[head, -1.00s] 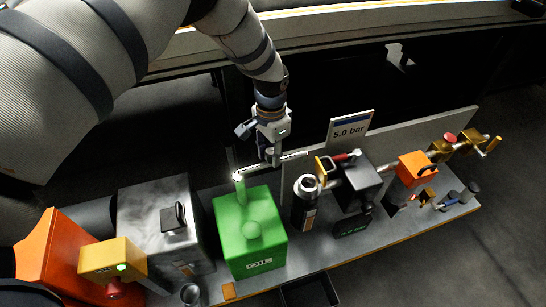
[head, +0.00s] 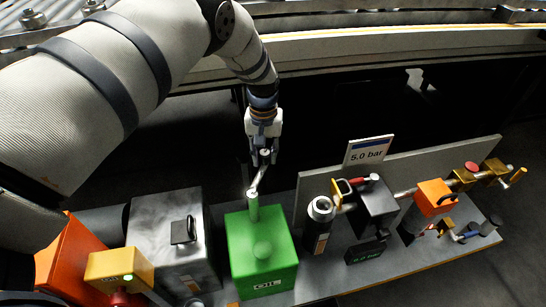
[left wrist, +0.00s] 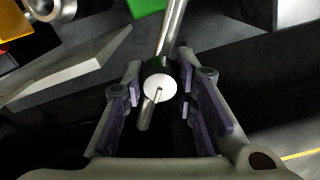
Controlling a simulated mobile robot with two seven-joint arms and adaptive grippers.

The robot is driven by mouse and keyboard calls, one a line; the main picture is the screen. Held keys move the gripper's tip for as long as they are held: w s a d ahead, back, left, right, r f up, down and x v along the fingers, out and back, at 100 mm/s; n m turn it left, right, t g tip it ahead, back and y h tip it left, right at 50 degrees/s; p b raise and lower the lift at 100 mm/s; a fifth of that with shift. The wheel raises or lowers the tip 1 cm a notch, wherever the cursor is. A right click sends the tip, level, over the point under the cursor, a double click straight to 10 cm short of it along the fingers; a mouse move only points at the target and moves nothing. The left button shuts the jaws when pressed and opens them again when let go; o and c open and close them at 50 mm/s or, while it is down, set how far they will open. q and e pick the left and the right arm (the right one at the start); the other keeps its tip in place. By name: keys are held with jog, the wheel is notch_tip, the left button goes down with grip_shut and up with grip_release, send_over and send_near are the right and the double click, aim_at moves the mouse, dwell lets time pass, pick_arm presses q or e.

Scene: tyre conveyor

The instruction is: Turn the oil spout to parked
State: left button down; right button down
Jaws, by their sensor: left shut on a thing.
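The green oil can (head: 262,252) with OIL lettered on its front stands on the bench. A green post rises from its back corner and carries the metal oil spout (head: 258,180), which points toward the back of the bench. My left gripper (head: 262,155) is shut on the spout's outer end. In the left wrist view the spout (left wrist: 172,28) runs away from between the fingers of my left gripper (left wrist: 160,85), with a dark collar and a white round face between them. I see no mark for parked. My right gripper is not in view.
A grey metal box (head: 168,240) with a handle stands left of the can. A dark canister (head: 318,225), a 5.0 bar sign (head: 368,150) and valve fittings stand to the right. A grey back panel (head: 440,160) edges the bench. A conveyor runs behind.

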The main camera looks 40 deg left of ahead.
pick_arm(q)
jog(key=shift+s+a+n+p, duration=0.2)
jog(key=shift+s+a+n, duration=0.4)
jog(key=shift+n, duration=0.5)
jog(key=shift+s+a+n+p, duration=0.3)
jog(key=shift+a+n, duration=0.55)
jog(key=shift+n, duration=0.25)
jog(key=shift+s+a+n+p, duration=0.15)
jog(key=shift+s+a+n, duration=0.45)
jog(key=shift+n, duration=0.5)
jog(key=shift+w+a, duration=0.1)
jog(key=shift+a, duration=0.05)
jog(key=c, duration=1.3)
grip_release()
notch_tip(320, 180, up, 12)
